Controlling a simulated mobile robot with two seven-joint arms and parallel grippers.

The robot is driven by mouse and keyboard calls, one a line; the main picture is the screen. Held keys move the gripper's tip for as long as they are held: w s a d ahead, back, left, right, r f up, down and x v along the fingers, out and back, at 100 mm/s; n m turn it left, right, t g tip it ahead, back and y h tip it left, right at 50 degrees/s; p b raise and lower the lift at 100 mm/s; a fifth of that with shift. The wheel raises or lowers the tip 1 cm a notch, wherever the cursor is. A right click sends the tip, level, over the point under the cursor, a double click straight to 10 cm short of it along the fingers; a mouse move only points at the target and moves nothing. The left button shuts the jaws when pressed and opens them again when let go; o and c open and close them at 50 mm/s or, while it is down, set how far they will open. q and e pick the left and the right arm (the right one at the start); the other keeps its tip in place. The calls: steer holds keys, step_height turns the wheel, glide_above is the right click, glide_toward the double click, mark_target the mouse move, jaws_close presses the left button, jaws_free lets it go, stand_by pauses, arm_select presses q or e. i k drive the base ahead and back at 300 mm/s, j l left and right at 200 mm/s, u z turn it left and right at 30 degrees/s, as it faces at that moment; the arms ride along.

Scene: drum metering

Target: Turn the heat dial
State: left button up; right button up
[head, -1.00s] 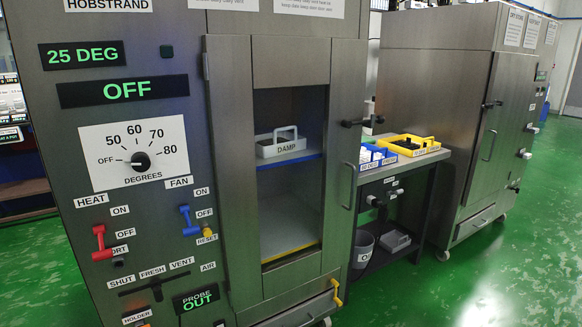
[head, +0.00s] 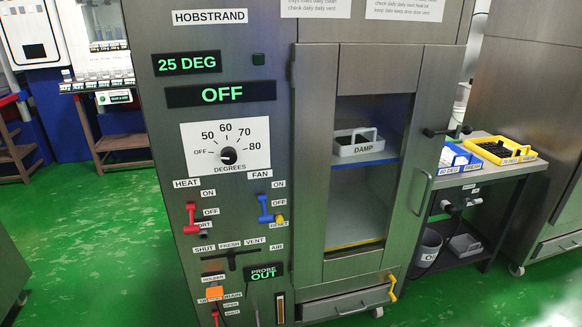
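The heat dial (head: 228,156) is a black round knob on a white scale plate (head: 198,136) marked OFF, 50, 60, 70, 80 and DEGREES. Its pointer appears turned to the left, towards OFF. The plate is on the front of a grey metal cabinet labelled HOBSTRAND (head: 210,17). Green displays above the plate read 25 DEG (head: 187,64) and OFF (head: 222,95). Neither of my grippers shows in the head view.
Below the dial are a red HEAT lever (head: 191,216), a blue FAN lever (head: 264,208) and a vent slider (head: 231,260). A DAMP tray (head: 358,149) sits inside the cabinet. A bench (head: 515,176) with trays stands right. Green floor is open at left.

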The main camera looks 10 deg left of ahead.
mark_target(228, 155)
steer(key=l+u, duration=0.45)
steer(key=l, duration=0.35)
steer(key=k+l+u, duration=0.1)
steer(key=l+u, duration=0.35)
steer(key=l, duration=0.3)
